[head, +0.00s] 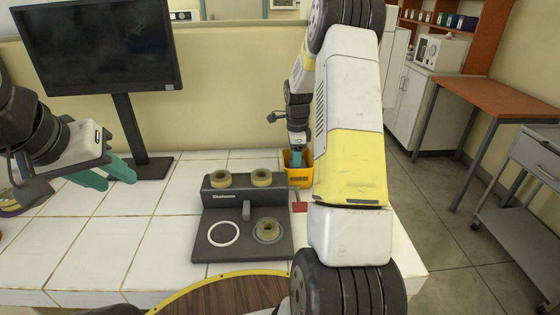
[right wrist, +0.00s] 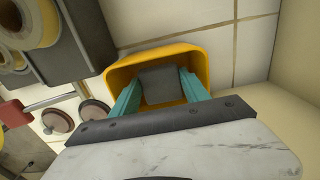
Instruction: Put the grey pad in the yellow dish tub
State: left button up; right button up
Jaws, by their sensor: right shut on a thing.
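The yellow dish tub (head: 300,181) stands at the right end of the tiled counter, partly hidden by my right arm. In the right wrist view the tub (right wrist: 151,56) is seen from above, with its opening facing the camera. My right gripper (right wrist: 160,88) is shut on the grey pad (right wrist: 162,84), which sits between its teal fingers within the outline of the tub's rim. How deep the pad is cannot be told. In the head view the right gripper (head: 298,158) points down at the tub. My left gripper (head: 112,176) is open and empty over the counter's left part.
A dark grey stand (head: 215,246) with tan rings and a white ring is left of the tub. A monitor (head: 100,45) stands at the back left. A round wooden top with yellow rim (head: 220,292) is at the front. White tiles between monitor and stand are clear.

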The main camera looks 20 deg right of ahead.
jog(key=shift+f, duration=1.85)
jog(key=o, duration=1)
jog(key=shift+f, duration=0.15)
